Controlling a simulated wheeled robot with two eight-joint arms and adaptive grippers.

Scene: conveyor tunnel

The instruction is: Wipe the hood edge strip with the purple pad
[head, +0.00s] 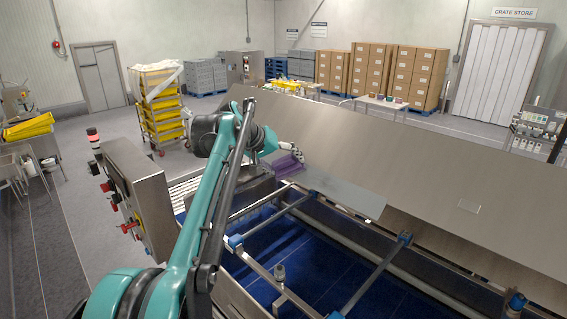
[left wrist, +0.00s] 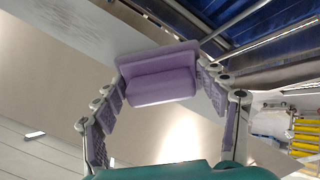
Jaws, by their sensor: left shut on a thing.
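The purple pad (head: 288,164) is held by my left gripper (head: 280,156), close to the lower edge of the large steel hood (head: 400,165). The left wrist view shows the pad (left wrist: 161,82) between the two jointed fingers, with the fingers shut on its sides. A paler grey strip (head: 345,193) runs along the hood's lower edge, to the right of the pad; I take it as the hood edge strip. Whether the pad touches it I cannot tell. My right gripper is in neither view.
Below the hood lies a blue conveyor belt (head: 270,235) with metal rails and blue clamps over it. A steel control box (head: 142,200) with red knobs stands left of my left arm. Crates, cartons and a trolley stand further back.

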